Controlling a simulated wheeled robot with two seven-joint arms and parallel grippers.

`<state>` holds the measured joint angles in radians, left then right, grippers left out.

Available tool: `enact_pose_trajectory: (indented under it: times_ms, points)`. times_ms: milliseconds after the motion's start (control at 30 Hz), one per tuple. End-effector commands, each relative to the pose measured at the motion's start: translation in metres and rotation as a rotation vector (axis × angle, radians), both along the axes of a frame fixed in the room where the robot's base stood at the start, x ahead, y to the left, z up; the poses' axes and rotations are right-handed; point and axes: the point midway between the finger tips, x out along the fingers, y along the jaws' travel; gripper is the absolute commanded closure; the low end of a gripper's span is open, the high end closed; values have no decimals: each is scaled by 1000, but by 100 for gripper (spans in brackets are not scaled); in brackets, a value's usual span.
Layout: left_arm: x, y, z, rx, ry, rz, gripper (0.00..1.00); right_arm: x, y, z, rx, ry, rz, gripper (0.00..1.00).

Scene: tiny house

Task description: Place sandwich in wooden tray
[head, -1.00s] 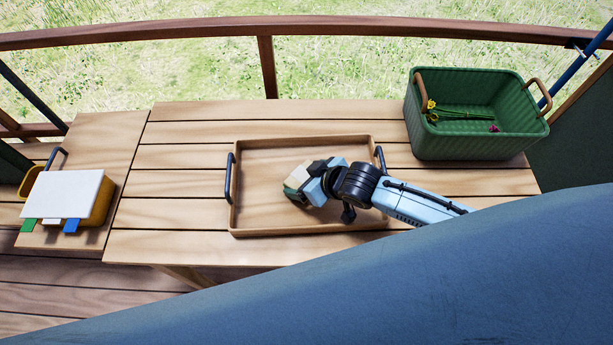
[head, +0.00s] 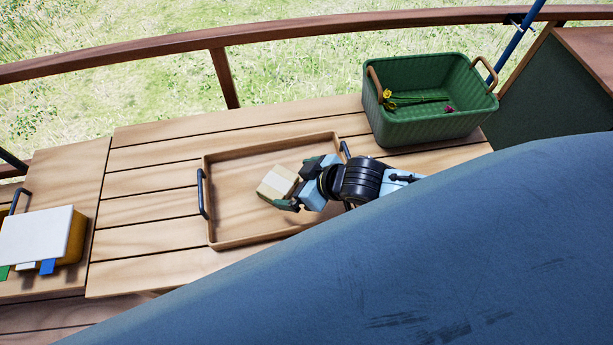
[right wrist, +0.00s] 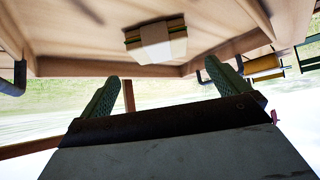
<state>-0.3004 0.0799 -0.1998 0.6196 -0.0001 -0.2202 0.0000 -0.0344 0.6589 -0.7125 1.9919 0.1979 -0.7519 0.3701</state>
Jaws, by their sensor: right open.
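The sandwich (head: 277,183), a small beige block with a pale band across it, lies inside the wooden tray (head: 226,239) on the slatted table. My right gripper (head: 296,187) is over the right part of the tray, just right of the sandwich. In the right wrist view, its two green fingers (right wrist: 162,72) are spread with nothing between them. The sandwich (right wrist: 157,42) shows beyond the fingertips, on the tray floor (right wrist: 80,40). My left gripper is not in view.
A green basket (head: 425,125) holding flowers stands at the table's back right. A yellow box with a white top (head: 35,235) is at the far left. The tray has dark handles (head: 202,193). The tray's left part and the table left of it are clear.

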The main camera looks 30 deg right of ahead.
Motion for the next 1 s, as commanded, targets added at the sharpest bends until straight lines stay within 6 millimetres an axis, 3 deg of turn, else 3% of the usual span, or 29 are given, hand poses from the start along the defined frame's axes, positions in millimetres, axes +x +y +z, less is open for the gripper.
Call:
enact_pose_trajectory:
  times_ms: [300,1000]
  points:
    - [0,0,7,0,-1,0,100,-21,-13,25,0,0,0,0]
    - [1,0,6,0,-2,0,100,-21,-13,25,1,0,-1,0]
